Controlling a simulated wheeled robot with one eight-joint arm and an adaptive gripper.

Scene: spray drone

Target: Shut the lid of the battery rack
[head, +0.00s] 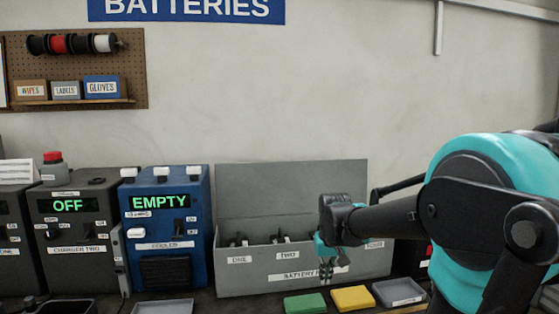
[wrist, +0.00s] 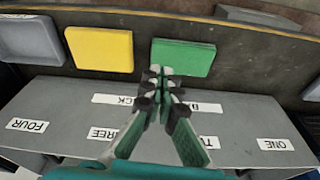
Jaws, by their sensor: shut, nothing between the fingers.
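The grey battery rack (head: 245,275) stands on the bench at centre right in the head view. Its grey lid (head: 285,187) is open and stands upright along the back edge. The labels ONE, TWO and FOUR show on the front, and dark items sit inside behind ONE and TWO. My gripper (head: 326,276) is shut and empty, pointing down at the rack's front, right of centre, and it hides part of the BATTERY RACK label. The wrist view shows the rack's front (wrist: 60,150) upside down, with my gripper's closed fingertips (wrist: 161,72) over it. I cannot tell whether they touch.
A green pad (head: 305,303), a yellow pad (head: 352,298) and a grey tray (head: 399,292) lie before the rack. A blue unit reading EMPTY (head: 165,225) stands close on its left, beside the charger reading OFF (head: 78,235). The wall above the lid is clear.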

